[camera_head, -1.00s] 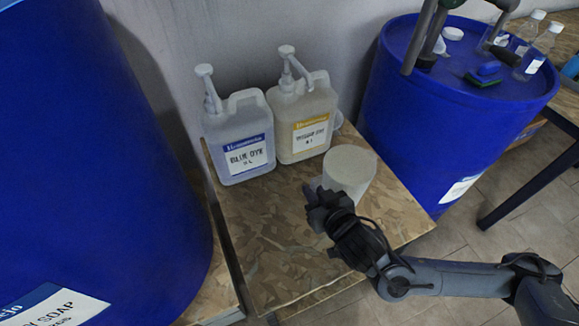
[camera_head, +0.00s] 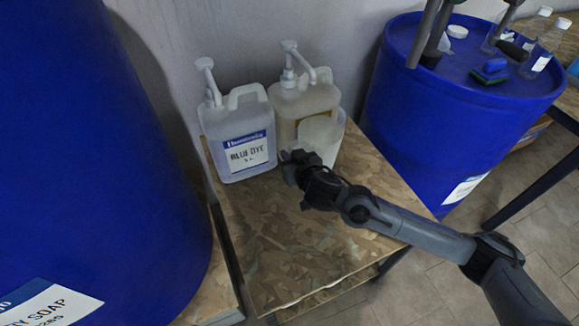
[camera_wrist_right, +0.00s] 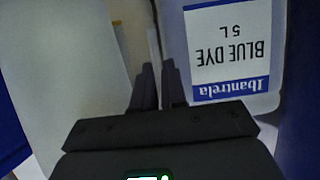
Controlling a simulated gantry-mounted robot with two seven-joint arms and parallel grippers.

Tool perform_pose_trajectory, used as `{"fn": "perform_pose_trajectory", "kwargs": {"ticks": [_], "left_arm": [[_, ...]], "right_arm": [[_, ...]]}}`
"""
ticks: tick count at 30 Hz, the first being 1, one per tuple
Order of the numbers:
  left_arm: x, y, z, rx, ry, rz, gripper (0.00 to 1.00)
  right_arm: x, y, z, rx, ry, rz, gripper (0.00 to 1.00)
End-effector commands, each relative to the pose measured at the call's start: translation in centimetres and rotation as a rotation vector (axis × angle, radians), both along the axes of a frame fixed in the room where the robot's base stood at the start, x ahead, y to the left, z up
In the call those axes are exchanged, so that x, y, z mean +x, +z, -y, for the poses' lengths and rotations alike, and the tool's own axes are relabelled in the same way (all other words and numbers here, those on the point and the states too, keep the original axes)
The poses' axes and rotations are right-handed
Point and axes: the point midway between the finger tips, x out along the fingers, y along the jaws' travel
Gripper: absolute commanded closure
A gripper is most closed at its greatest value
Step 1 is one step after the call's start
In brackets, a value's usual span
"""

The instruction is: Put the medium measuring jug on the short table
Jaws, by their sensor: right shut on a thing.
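The measuring jug (camera_head: 322,137) is a pale translucent cylinder. In the head view it stands out in front of the yellow dye bottle (camera_head: 290,105) and covers most of its label. My right gripper (camera_head: 294,164) is at the jug's left side. In the wrist view the jug (camera_wrist_right: 60,80) fills the left, and my right fingers (camera_wrist_right: 158,88) are closed together beside it, on its thin edge or handle. I cannot tell whether the jug touches the low wooden table (camera_head: 290,240). My left gripper is out of view.
The blue dye bottle (camera_head: 238,135) stands just left of my right gripper; its label (camera_wrist_right: 235,50) is close in the wrist view. A big blue drum (camera_head: 90,150) stands left, another (camera_head: 450,120) right. The table's front part is clear.

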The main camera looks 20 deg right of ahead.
Motion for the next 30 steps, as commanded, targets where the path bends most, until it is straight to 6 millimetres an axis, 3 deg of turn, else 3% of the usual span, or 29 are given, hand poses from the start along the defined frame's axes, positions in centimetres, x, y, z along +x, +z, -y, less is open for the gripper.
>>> {"fn": "perform_pose_trajectory", "kwargs": {"ticks": [10,26,27,30], "left_arm": [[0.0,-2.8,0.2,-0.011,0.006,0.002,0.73],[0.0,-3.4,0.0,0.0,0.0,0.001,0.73],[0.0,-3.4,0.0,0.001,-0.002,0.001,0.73],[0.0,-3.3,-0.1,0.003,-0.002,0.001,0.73]], "right_arm": [[0.1,-3.8,0.1,-0.002,-0.002,0.002,1.0],[0.4,-4.3,0.0,0.001,-0.001,0.0,1.0],[0.4,-4.3,0.0,0.0,-0.001,0.0,0.87],[0.4,-4.2,0.0,0.0,-0.001,0.0,0.72]]}}
